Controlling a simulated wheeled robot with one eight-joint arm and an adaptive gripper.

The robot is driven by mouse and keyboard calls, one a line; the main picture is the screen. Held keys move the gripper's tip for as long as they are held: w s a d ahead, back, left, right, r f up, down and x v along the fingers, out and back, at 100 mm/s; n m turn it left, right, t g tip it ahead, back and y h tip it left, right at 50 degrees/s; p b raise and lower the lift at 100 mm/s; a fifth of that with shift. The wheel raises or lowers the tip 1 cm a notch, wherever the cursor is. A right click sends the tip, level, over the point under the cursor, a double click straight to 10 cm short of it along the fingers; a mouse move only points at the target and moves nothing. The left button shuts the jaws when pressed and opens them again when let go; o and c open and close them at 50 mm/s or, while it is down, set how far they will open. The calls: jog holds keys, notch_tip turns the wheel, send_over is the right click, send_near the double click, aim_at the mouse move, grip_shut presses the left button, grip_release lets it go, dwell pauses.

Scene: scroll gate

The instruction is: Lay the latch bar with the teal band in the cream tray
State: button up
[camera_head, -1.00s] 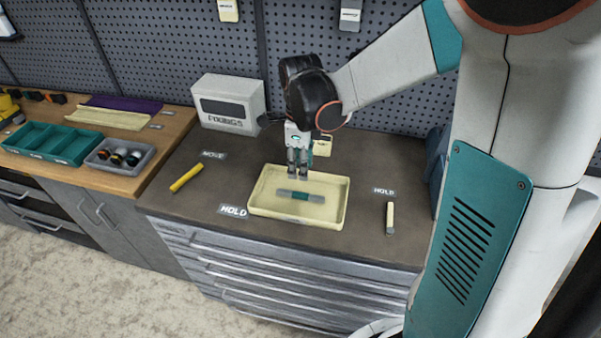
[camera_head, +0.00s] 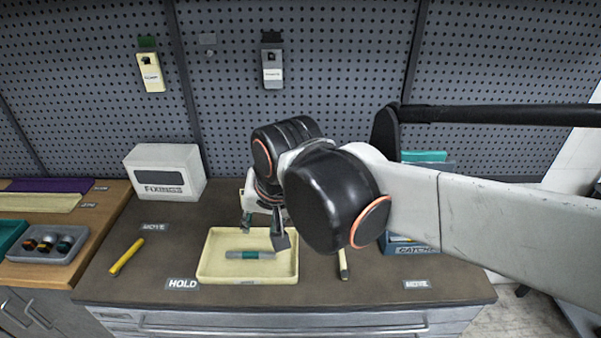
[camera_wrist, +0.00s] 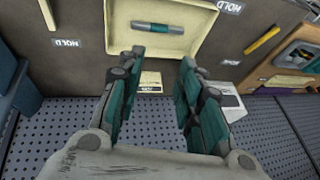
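The latch bar with the teal band (camera_head: 250,255) lies flat inside the cream tray (camera_head: 214,271), a grey bar with teal at its middle. The wrist view also shows the bar (camera_wrist: 157,27) in the tray (camera_wrist: 189,47), apart from my fingers. My gripper (camera_head: 263,230) is above the back part of the tray, partly hidden by my own wrist in the head view. In the wrist view my gripper (camera_wrist: 155,70) has its two fingers wide apart with nothing between them.
A yellow bar (camera_head: 126,257) lies left of the tray, and a cream bar (camera_head: 343,264) lies right of it. A white box (camera_head: 164,172) stands at the back left. A blue bin (camera_head: 408,246) stands at the right. The front right of the worktop is clear.

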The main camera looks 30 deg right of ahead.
jog(key=shift+s+r+n+t, duration=0.1)
jog(key=shift+s+n+t, duration=0.25)
jog(key=shift+s+n, duration=0.6)
jog(key=shift+s+r+n+t, duration=0.1)
jog(key=shift+s+n+t, duration=0.3)
jog(key=shift+n, duration=1)
jog(key=shift+s+n+t, duration=0.25)
jog(key=shift+s+n, duration=0.5)
jog(key=shift+n, duration=0.4)
jog(key=shift+f, duration=0.1)
notch_tip(320, 180, down, 2)
jog(key=shift+b, duration=1.05)
